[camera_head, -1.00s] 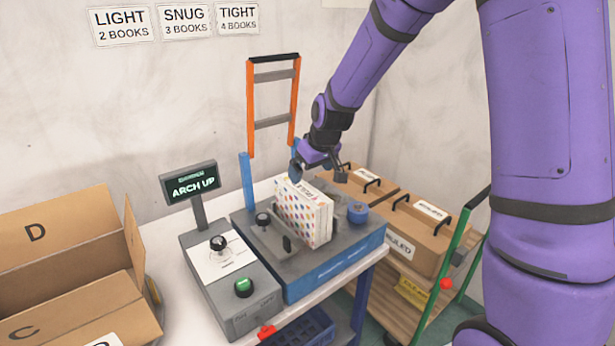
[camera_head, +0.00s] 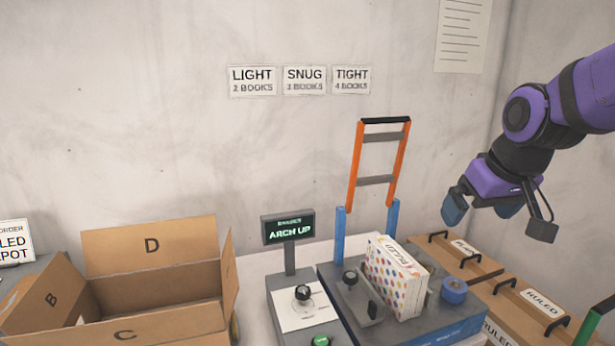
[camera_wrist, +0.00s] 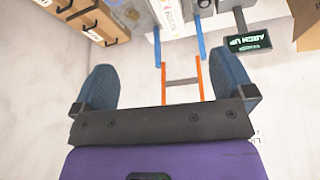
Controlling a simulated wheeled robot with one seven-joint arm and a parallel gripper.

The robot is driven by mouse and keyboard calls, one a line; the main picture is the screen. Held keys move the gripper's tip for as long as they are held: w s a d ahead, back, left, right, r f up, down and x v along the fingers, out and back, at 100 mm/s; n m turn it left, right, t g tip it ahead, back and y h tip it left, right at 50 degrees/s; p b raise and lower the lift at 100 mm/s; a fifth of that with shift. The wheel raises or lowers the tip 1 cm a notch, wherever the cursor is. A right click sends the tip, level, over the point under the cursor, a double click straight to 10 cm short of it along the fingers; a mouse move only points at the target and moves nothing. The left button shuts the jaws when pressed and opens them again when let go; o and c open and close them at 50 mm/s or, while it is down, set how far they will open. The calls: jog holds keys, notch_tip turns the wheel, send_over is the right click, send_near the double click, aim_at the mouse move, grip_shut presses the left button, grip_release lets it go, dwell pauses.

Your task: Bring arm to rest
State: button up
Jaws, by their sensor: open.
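My gripper (camera_head: 482,212) is open and empty. It hangs in the air at the right of the head view, above the brown boxes and to the right of the machine. In the wrist view its two blue fingers (camera_wrist: 165,90) are spread wide with nothing between them. My purple arm reaches in from the right edge. A dotted white book block (camera_head: 398,277) stands upright on the grey and blue machine (camera_head: 440,325), apart from my gripper.
The machine's orange arch (camera_head: 354,165) stands raised, and the display (camera_head: 288,230) reads "ARCH UP". An open carton (camera_head: 150,262) marked D, B and C is at left. Closed brown boxes (camera_head: 535,310) lie below my gripper. The air in front of the wall is clear.

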jog(key=s+d+r+m, duration=0.1)
jog(key=s+d+r, duration=0.1)
jog(key=s, duration=1.3)
jog(key=shift+s+d+r+m+h, duration=0.2)
jog(key=shift+s+r+m+h, duration=0.15)
jog(key=shift+r+m, duration=0.1)
